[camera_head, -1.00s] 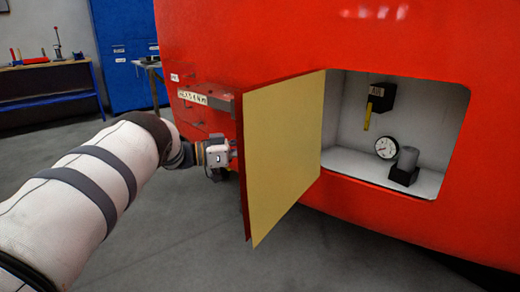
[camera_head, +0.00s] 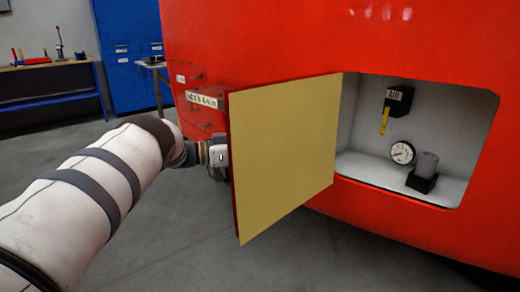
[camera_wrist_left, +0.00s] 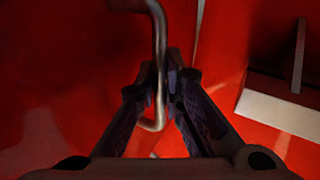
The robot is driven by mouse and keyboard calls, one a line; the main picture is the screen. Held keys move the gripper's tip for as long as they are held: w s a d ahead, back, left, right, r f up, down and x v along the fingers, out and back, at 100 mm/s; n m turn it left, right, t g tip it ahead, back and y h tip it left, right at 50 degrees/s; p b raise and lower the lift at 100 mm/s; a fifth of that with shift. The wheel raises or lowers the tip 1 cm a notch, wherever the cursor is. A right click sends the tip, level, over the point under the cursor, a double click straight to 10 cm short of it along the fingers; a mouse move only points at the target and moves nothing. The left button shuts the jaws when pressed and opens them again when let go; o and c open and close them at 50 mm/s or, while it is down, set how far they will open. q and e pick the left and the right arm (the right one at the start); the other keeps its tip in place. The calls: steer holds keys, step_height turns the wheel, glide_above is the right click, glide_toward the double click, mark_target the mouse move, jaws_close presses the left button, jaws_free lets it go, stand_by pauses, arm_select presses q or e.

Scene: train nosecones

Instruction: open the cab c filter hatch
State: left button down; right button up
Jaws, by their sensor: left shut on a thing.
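The filter hatch (camera_head: 285,150) stands swung open on the red cab, its cream inner face toward the head camera. My left gripper (camera_wrist_left: 165,85) is shut on the hatch's bent metal handle (camera_wrist_left: 158,30) in the left wrist view. In the head view, the hatch hides the fingers, and only the wrist end of the gripper shows at the hatch's left edge. The open compartment (camera_head: 370,165) shows to the right of the hatch. My right gripper is not in view.
Inside the compartment are a round gauge (camera_head: 402,152), a grey cylinder on a black base (camera_head: 423,172) and a black box with a yellow strip (camera_head: 397,102). A workbench (camera_head: 45,85) and blue cabinet (camera_head: 130,50) stand at the back left. The floor below is clear.

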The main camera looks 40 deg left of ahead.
arm_select(q)
steer(key=c, duration=1.7)
jaws_free()
steer(key=v, duration=1.2)
steer(key=shift+f, duration=0.1)
